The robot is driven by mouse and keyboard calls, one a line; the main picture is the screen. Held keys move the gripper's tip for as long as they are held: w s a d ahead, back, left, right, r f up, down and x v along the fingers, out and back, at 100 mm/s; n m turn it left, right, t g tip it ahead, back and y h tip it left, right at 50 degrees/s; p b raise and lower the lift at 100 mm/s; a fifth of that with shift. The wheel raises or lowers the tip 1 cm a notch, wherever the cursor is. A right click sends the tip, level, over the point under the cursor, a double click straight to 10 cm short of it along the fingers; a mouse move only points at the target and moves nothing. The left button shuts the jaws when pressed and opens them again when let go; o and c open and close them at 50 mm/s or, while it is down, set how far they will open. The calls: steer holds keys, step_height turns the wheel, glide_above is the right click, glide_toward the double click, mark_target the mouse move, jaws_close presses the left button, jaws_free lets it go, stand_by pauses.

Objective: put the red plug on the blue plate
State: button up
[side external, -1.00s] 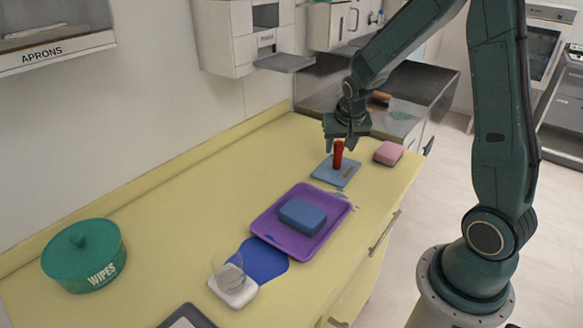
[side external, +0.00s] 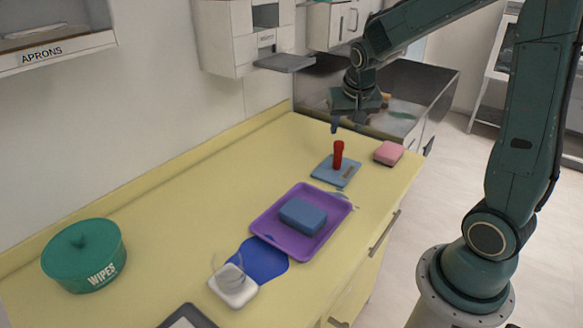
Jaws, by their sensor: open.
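The red plug (side external: 338,155) stands upright on the light blue square plate (side external: 326,172), toward its far left part. My gripper (side external: 347,122) is open and empty above the plug, with a visible gap between the fingers and the plug's top. A small brown mark or piece (side external: 348,172) shows on the plate to the right of the plug.
A pink sponge (side external: 388,152) lies right of the plate. A purple tray (side external: 274,238) with a blue sponge (side external: 303,215) is nearer. A dark blue flat patch (side external: 265,259), a white device (side external: 233,288) and a green wipes tub (side external: 84,258) are farther left. The counter's back-left is clear.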

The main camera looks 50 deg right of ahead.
stand_by(0.4)
steer(key=s+a+r+n+t+y, duration=0.1)
steer(key=s+a+r+n, duration=0.3)
steer(key=s+a, duration=0.4)
steer(key=s+a+r+n+t+y, duration=0.1)
steer(key=s+a+r+n+y, duration=0.1)
steer(key=s+a+r+n, duration=0.3)
steer(key=shift+s+a+t, duration=0.3)
steer(key=shift+s+a, duration=1.05)
steer(key=shift+s, duration=0.95)
